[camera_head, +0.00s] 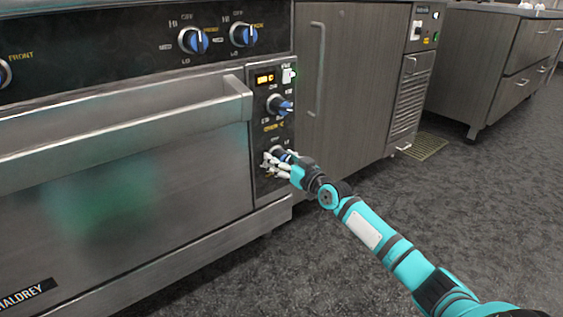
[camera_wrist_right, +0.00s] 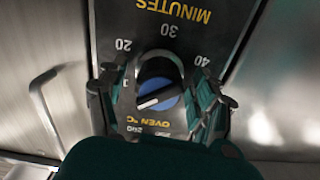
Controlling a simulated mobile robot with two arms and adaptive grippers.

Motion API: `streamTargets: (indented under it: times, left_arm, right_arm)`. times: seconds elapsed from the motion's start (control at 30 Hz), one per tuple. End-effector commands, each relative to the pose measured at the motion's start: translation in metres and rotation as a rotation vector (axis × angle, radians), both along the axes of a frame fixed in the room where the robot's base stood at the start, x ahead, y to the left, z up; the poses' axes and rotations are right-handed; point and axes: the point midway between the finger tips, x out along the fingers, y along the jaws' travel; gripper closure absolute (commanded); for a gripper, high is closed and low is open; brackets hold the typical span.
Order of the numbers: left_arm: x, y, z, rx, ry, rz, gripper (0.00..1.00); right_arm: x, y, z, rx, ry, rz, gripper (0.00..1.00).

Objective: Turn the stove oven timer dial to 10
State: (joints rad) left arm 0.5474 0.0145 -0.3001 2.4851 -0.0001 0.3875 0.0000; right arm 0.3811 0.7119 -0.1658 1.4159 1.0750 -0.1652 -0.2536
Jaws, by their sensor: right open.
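The timer dial (camera_wrist_right: 160,79) is a dark round knob with a blue face and a white pointer line; it shows in the right wrist view. The line runs toward the lower left. Around it are the marks 20, 30 and 40 and the word MINUTES, upside down. The mark left of the dial is partly hidden by a finger. My right gripper (camera_head: 272,163) is open, with its fingers on both sides of the dial; I cannot tell whether they touch it. In the head view the gripper largely covers this dial low on the oven's control panel (camera_head: 264,185). My left gripper is not in view.
The oven door handle (camera_head: 120,135) sticks out left of the panel. A grey cabinet (camera_head: 350,80) stands right; dark floor (camera_head: 480,190) is clear.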

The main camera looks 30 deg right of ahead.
Motion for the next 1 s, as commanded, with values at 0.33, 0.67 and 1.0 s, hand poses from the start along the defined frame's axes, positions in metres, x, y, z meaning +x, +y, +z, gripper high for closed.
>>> streamTargets:
  times: [0.33,0.67,1.0]
  left_arm:
    - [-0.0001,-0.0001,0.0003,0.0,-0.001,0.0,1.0]
    - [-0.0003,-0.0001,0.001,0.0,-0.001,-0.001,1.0]
    - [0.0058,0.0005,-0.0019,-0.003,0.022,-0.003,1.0]
  right_arm:
    - [-0.0003,0.0001,-0.0001,0.0,0.0,0.0,0.58]
    - [-0.0005,0.0,0.0002,0.014,0.001,0.0,0.89]
    - [-0.0005,0.0004,0.0001,0.178,0.014,0.0,0.89]
